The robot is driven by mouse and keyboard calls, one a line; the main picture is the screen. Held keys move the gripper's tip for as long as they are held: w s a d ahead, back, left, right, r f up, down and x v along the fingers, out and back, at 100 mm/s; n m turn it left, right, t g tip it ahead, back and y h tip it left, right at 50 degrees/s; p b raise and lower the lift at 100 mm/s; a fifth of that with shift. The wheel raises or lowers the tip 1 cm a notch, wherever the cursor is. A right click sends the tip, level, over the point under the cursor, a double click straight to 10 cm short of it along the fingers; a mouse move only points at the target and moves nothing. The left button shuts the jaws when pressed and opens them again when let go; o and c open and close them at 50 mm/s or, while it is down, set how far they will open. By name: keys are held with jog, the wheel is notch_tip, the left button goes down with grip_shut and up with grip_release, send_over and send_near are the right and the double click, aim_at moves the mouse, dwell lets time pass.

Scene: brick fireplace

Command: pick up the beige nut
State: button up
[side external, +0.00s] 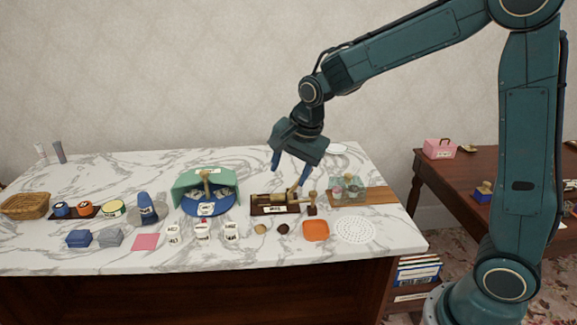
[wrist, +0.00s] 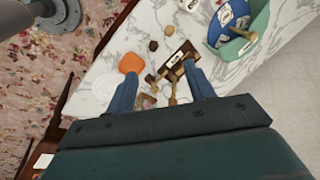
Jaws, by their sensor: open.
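The beige nut (side external: 260,229) is small and round and lies on the marble tabletop near its front edge, just left of a dark brown nut (side external: 283,229). In the wrist view the beige nut (wrist: 169,30) is above the fingers, with the dark nut (wrist: 153,45) between it and an orange dish. My gripper (side external: 289,177) is open and empty, with its blue fingers pointing down. It is above and behind the nuts, over a dark wooden stand with brass parts. In the wrist view the fingers (wrist: 160,75) are spread wide.
The wooden stand (side external: 268,210) is below my gripper. The orange dish (side external: 316,230) and a white perforated disc (side external: 355,229) lie right of the nuts. White labelled cups (side external: 203,231) stand left. A green-and-blue cap-like holder (side external: 207,206) is behind. Bare marble lies in front.

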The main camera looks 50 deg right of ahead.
jog(key=w+f+m, duration=0.5)
jog(key=w+f, duration=0.2)
jog(key=f, duration=0.2)
jog(key=shift+w+d+f+m+g, duration=0.15)
jog(key=shift+w+f+m+g, duration=0.05)
jog(key=shift+f+m+g, duration=0.15)
send_over(261, 225)
jog(key=s, duration=0.2)
jog(key=shift+a+f, duration=0.15)
jog(key=shift+f, duration=1.9)
jog(key=shift+a+f, duration=0.15)
jog(key=shift+f, duration=1.9)
jog(key=shift+x, duration=2.6)
jog(key=shift+w+d, duration=0.1)
jog(key=shift+d, duration=0.05)
jog(key=shift+r, duration=0.1)
jog(key=c, duration=1)
